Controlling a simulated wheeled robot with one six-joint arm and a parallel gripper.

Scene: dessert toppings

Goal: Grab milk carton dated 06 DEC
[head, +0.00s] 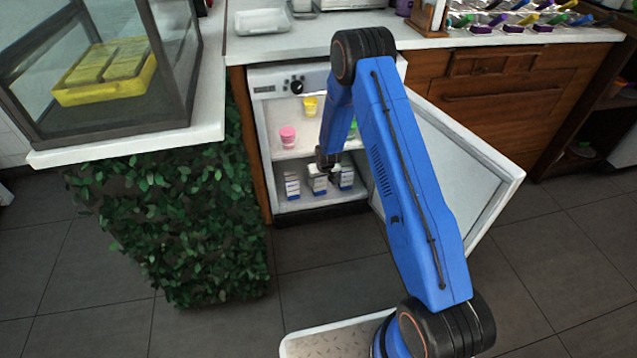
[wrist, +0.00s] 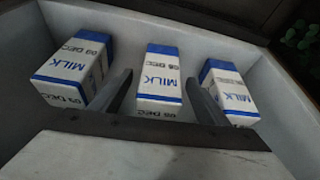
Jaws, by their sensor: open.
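Three white milk cartons with blue bands stand in a row in the wrist view: a left one (wrist: 75,68), a middle one (wrist: 160,78) and a right one (wrist: 228,92). The head view shows the left carton (head: 292,186), middle carton (head: 317,180) and right carton (head: 346,177) on the lower fridge shelf. My gripper (wrist: 159,79) is open and empty, its fingers on either side of the middle carton in the picture. In the head view my gripper (head: 326,162) hangs near the middle carton.
The small fridge (head: 262,120) is open, its door (head: 455,160) swung out to the right. A pink cup (head: 288,137) and a yellow cup (head: 310,106) stand on the upper shelf. A leafy counter side (head: 190,220) is to the left. The fridge walls leave little room around the cartons.

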